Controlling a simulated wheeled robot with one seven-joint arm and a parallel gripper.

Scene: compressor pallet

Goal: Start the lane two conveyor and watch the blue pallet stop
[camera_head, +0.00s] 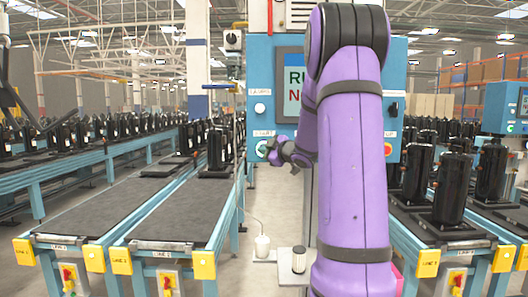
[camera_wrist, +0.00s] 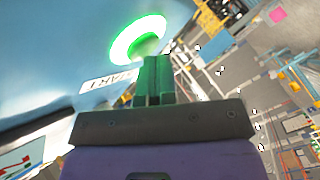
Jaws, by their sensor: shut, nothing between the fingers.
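My gripper (camera_head: 272,149) is shut and empty at the left side of the blue control panel (camera_head: 262,82), close to the round START button (camera_head: 261,148). In the wrist view, the START button (camera_wrist: 138,38) has a glowing green ring, and the green fingertips (camera_wrist: 157,66) are just below it in the picture. I cannot tell whether they touch it. Two grey conveyor lanes (camera_head: 178,213) run at the left. I cannot make out a blue pallet.
Black compressors on dark pallets (camera_head: 215,172) stand at the far end of the lanes, and more (camera_head: 455,190) stand at the right. A red button (camera_head: 388,149) is on the panel's right side.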

